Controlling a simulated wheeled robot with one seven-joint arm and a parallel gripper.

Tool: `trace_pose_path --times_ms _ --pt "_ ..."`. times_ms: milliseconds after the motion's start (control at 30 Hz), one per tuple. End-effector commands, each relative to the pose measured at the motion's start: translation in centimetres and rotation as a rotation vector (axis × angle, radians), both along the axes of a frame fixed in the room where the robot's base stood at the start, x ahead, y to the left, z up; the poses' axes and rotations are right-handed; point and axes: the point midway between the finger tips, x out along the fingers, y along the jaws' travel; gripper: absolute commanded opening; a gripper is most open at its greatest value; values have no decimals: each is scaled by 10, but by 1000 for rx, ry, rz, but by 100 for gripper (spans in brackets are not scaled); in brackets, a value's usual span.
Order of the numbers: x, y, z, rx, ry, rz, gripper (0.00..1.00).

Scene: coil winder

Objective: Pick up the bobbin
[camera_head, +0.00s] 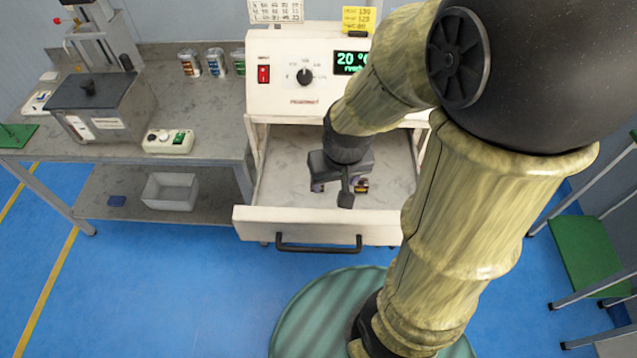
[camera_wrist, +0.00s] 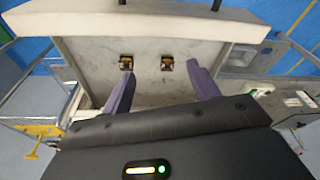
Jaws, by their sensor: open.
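Two small dark-and-copper pieces that look like bobbins lie in the open drawer. In the wrist view the left bobbin (camera_wrist: 126,62) is close to the left fingertip, and the right bobbin (camera_wrist: 167,63) lies between the two fingers as seen from there. In the head view one bobbin (camera_head: 362,186) shows yellow and dark beside my gripper (camera_head: 338,190); the other is mostly hidden by it. My gripper also shows in the wrist view (camera_wrist: 161,69), its purple fingers spread apart with nothing held. It hangs over the drawer; its exact height is unclear.
The white drawer (camera_head: 318,222) is pulled out below the control box (camera_head: 285,75), its walls around the gripper. A grey bench (camera_head: 205,125) with a machine and several cans stands left. A white bin (camera_head: 170,192) is on its lower shelf. A green stool (camera_head: 592,255) stands right.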

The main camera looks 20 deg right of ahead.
Motion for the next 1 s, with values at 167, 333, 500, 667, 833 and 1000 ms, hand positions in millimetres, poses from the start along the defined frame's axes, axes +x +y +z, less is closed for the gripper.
trace_pose_path --times_ms 167,333,500,667,833,1000 --pt "43 0 5 19 62 -80 60" --pt "97 1 3 32 145 -193 60" --pt "133 2 -5 31 206 -274 60" --pt "141 3 -8 32 221 -298 60" --pt "141 3 -8 32 220 -297 60" --pt "140 3 -13 32 221 -296 60"
